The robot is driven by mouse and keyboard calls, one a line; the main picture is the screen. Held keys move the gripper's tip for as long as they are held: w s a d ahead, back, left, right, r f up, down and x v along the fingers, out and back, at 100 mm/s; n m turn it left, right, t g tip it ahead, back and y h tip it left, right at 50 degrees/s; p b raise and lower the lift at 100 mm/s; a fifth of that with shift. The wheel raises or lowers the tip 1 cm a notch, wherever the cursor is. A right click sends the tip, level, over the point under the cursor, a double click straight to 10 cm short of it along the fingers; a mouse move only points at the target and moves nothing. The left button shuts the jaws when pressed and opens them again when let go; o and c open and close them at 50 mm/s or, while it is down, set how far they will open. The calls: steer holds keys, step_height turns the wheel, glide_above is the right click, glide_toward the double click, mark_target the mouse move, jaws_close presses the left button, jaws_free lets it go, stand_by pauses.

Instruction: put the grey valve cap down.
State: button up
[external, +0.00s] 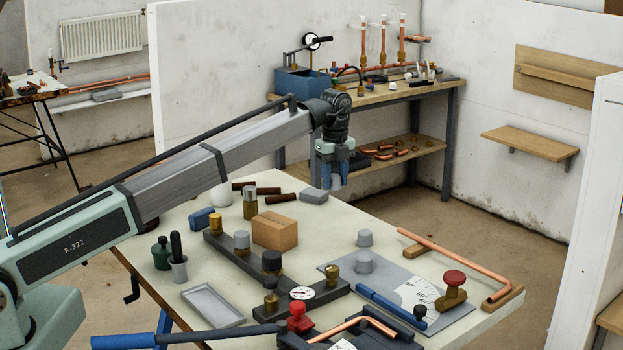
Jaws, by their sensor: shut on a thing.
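My gripper (336,181) hangs pointing down above the far part of the worktable (400,222), its blue jaws shut on a small grey thing, taken as the grey valve cap. The fingers hide most of it, so its shape is unclear.
A wooden block (275,231), a grey box (314,195) and dark brown pieces (262,190) lie left of my gripper. A bent copper pipe (460,262) runs along the right edge. An empty grey tray (213,305) lies in front. Bare tabletop shows below and right of the gripper.

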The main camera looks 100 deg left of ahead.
steer(key=w+d+m, duration=0.2)
steer(key=w+d, duration=1.1)
steer(key=d, duration=0.3)
steer(key=n, duration=0.4)
glide_above(401, 291)
steer(key=shift+f, duration=4.6)
steer(key=shift+f, duration=0.15)
steer(key=o, duration=1)
step_height(401, 291, up, 12)
steer(key=shift+r, duration=0.15)
